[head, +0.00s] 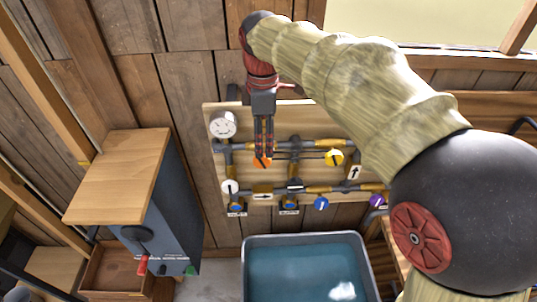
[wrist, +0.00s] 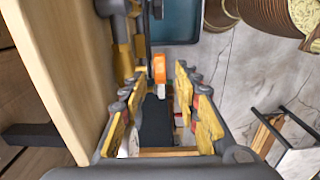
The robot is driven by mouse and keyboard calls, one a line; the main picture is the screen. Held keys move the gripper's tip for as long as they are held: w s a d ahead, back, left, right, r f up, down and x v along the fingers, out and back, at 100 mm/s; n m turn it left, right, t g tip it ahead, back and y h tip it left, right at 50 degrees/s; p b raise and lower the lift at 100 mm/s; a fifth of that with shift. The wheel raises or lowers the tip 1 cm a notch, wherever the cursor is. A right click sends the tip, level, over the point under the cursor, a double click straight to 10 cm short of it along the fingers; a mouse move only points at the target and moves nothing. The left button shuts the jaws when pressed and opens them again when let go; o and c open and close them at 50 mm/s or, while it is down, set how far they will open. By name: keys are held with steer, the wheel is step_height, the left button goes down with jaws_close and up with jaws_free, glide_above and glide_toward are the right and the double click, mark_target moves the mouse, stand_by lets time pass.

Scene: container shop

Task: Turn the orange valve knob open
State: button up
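The orange valve knob (head: 261,162) is on the pipe board, in the upper row of pipes. My gripper (head: 264,155) points down in front of the board, its fingertips at the knob and partly covering it. In the wrist view the orange knob (wrist: 159,68) shows between the tips of my gripper (wrist: 160,77). The fingers are apart, with a visible gap on each side of the knob. A white part shows on the knob's near side. I cannot tell whether a finger touches it.
The board (head: 212,112) also carries a gauge (head: 223,124), a yellow knob (head: 334,157), a blue knob (head: 321,203) and a purple knob (head: 376,200). A water-filled tub (head: 247,262) stands below. A wood-topped cabinet (head: 120,170) is at left.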

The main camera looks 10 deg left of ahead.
mark_target(264, 155)
steer(key=shift+f, duration=2.8)
steer(key=shift+c, duration=1.3)
jaws_close()
